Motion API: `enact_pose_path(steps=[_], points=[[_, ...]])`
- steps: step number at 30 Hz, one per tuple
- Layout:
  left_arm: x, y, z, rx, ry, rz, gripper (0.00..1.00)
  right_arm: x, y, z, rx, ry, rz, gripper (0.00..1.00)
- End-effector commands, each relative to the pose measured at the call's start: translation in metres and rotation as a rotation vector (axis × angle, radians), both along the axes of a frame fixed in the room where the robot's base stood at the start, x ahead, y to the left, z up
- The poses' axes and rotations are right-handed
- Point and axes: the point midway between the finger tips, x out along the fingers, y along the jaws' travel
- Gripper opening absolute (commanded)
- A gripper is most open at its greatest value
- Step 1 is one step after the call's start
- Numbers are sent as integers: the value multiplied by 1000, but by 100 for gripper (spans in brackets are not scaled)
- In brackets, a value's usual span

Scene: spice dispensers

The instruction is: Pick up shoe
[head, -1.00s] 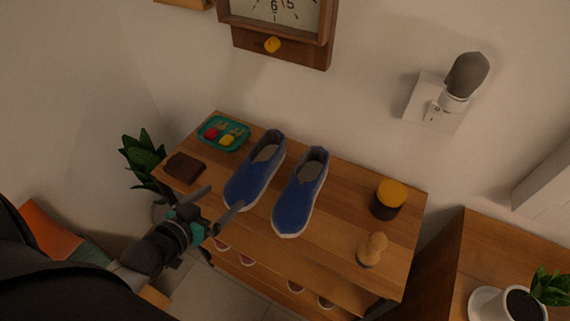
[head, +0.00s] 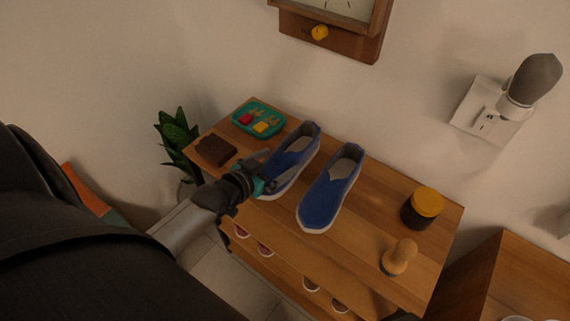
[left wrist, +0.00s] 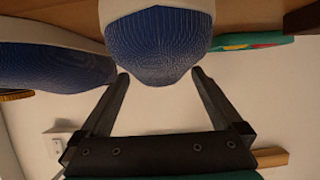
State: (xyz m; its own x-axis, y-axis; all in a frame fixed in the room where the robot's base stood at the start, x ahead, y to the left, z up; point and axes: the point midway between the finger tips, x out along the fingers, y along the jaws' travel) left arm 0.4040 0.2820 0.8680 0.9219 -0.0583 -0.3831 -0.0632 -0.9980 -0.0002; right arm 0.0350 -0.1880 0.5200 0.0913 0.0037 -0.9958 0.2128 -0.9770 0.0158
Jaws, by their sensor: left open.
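Two blue slip-on shoes with white soles stand side by side on a wooden shelf top. The left shoe (head: 290,160) is partly covered at its toe by my left gripper (head: 265,172). The right shoe (head: 329,196) stands clear beside it. In the left wrist view, my left gripper (left wrist: 160,88) is open, with its two fingers on either side of the toe of one shoe (left wrist: 157,45). The fingertips are close to the toe; whether they touch it I cannot tell. The other shoe (left wrist: 50,66) is at the left of that view. My right gripper is not visible.
A teal tray (head: 281,134) with small red and yellow pieces and a brown block (head: 215,150) are left of the shoes. A yellow-lidded jar (head: 422,208) and a wooden knob-shaped object (head: 398,257) stand at the right. A plant (head: 177,138) is beyond the shelf's left end.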

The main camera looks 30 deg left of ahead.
Motion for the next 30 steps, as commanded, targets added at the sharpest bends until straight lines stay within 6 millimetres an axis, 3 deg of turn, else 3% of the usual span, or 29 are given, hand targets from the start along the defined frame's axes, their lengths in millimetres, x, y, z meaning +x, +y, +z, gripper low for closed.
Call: enact_pose_path(steps=[15,24,30], points=[[46,-4,-19,-1,-1,1,100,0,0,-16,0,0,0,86],[49,-4,-20,0,0,0,100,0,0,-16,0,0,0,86],[49,-4,-20,0,0,1,80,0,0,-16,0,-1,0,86]])
